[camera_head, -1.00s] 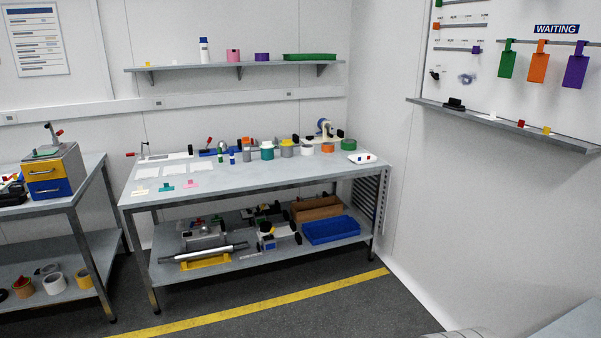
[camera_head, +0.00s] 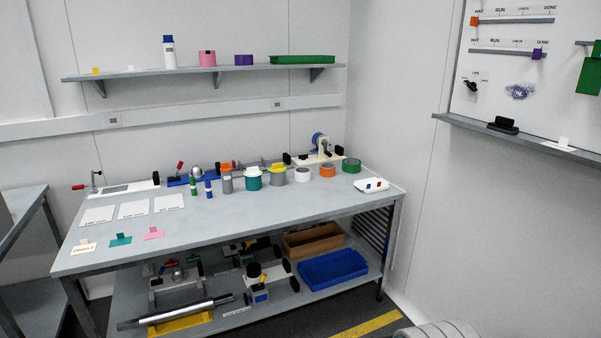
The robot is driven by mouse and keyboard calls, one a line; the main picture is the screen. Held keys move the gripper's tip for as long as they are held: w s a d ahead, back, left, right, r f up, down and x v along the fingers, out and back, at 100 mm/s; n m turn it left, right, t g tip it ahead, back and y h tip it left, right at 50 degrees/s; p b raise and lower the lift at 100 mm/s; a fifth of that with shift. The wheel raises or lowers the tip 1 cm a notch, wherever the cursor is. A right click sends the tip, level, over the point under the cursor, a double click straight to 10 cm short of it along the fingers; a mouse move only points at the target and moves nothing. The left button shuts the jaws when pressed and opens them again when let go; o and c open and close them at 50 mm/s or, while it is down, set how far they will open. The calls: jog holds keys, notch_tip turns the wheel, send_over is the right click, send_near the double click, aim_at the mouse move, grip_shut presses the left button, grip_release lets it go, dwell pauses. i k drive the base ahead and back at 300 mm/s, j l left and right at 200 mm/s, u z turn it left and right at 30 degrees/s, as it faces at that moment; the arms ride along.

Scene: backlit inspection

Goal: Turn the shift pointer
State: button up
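A small black pointer (camera_head: 471,86), which looks like the shift pointer, is mounted low on the left part of the whiteboard (camera_head: 520,75) on the right wall. Tiny labels sit just above it, too small to read fully. Its exact direction is hard to tell at this size. My gripper is not in view.
Sliders, orange (camera_head: 475,21) and purple (camera_head: 537,54), sit on rails above the pointer. A grey ledge (camera_head: 470,126) below the board carries a black block (camera_head: 503,125). A workbench (camera_head: 250,215) full of items stands left. A yellow floor line (camera_head: 368,325) runs before it.

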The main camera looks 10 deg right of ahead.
aim_at(472, 85)
jog(key=i+l+z, duration=0.1)
jog(key=i+z, duration=0.25)
jog(key=i, duration=0.4)
jog(key=i+z, duration=0.3)
jog(key=i, duration=0.5)
